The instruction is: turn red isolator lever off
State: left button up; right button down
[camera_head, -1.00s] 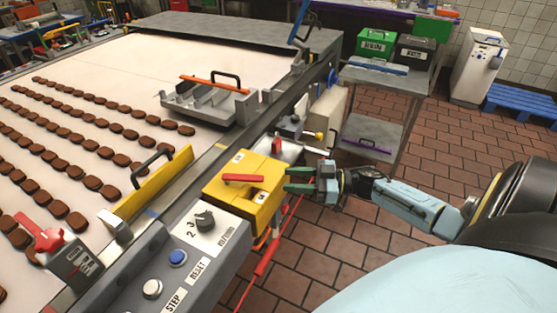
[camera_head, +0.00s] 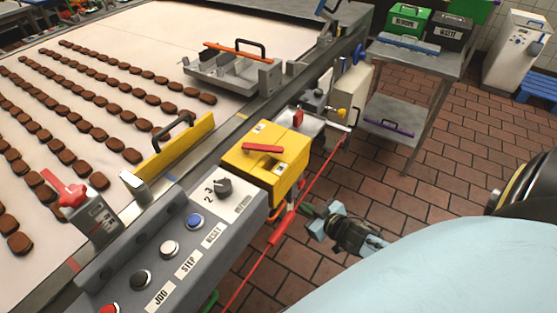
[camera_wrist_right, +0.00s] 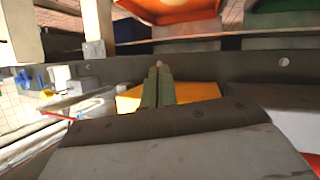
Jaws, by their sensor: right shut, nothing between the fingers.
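The red isolator lever (camera_head: 262,148) lies crosswise on the top of the yellow box (camera_head: 285,182), level in the head view. The box is fixed beside the conveyor, at the end of the grey button panel. My right gripper (camera_head: 308,211) is below and to the right of the box, apart from the lever, close to the red cord. In the right wrist view its green fingers (camera_wrist_right: 158,88) are together and empty. Part of the yellow box (camera_wrist_right: 198,92) shows behind them; I cannot make out the lever there. My left gripper is out of view.
A red pull cord (camera_head: 322,178) runs along the machine's near side. The grey button panel (camera_head: 150,262) has a rotary knob (camera_head: 222,187) and several buttons. A metal cart (camera_head: 405,120) stands at the back right. The brick floor (camera_head: 420,190) is clear between.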

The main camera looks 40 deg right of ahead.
aim_at(276, 173)
jog(key=s+a+f+g+h, duration=0.2)
jog(key=s+a+f+g, duration=0.1)
jog(key=s+a, duration=0.15)
jog(key=s+a+r+n+g+h+b, duration=0.1)
jog(key=s+r, duration=0.1)
jog(key=r, duration=0.5)
jog(key=s+a+r+h+b, duration=0.1)
jog(key=s+a+r, duration=0.1)
jog(key=r, duration=0.4)
notch_tip(276, 173, up, 8)
jog(key=w+n+t+y, duration=0.3)
jog(key=n+t, duration=0.6)
jog(key=n, duration=0.5)
jog(key=w, duration=0.3)
jog(key=w+p, duration=0.1)
jog(key=w, duration=0.2)
jog(key=w+p, duration=0.1)
jog(key=w, duration=0.2)
jog(key=shift+w+a, duration=0.15)
jog(key=shift+a, duration=0.25)
jog(key=shift+w+d+f, duration=0.1)
jog(key=shift+w+d, duration=0.75)
jog(key=shift+w, duration=0.05)
jog(key=shift+w+d, duration=0.55)
jog(key=shift+w+n+y+p, duration=0.1)
jog(key=shift+n+y+p, duration=0.2)
jog(key=shift+n+y, duration=0.1)
